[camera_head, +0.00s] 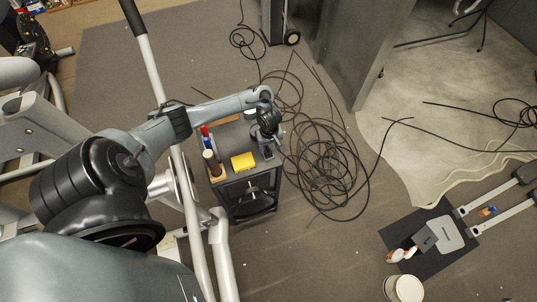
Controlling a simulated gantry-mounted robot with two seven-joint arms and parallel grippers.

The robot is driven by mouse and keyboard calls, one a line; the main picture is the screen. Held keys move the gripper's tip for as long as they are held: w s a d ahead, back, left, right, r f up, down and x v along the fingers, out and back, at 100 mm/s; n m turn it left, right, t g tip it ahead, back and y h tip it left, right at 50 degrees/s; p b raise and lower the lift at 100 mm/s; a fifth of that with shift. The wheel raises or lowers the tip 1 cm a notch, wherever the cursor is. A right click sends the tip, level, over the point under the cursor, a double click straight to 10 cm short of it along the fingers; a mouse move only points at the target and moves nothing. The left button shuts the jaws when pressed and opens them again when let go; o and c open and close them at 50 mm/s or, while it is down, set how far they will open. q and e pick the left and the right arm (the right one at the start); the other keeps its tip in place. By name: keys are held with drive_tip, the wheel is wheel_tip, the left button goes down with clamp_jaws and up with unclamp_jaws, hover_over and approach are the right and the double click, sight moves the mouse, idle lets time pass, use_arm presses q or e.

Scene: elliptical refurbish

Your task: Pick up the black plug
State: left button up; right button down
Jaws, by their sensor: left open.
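My left gripper (268,146) is open above the right side of the top of a small dark cart (222,175), near the middle of the view. A small dark object lies at or just under the fingertips; it is too small and covered to tell whether it is the black plug. I cannot clearly make out the plug elsewhere. I see nothing held between the fingers, though the wrist hides part of that area. My right gripper is not in view.
A yellow block (243,161) and several upright bottles (211,160) stand on the cart left of the gripper. Coiled black cable (325,165) covers the floor right of the cart. Exercise machine bars (196,235) stand close on the left. A white bucket (408,289) is at lower right.

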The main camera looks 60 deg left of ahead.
sight(268, 151)
use_arm(q)
drive_tip(key=shift+s+f+b, duration=0.1)
drive_tip(key=shift+f+b, duration=0.4)
drive_tip(key=shift+f, duration=1.5)
drive_tip(key=c, duration=1.1)
drive_tip(key=shift+o, duration=0.2)
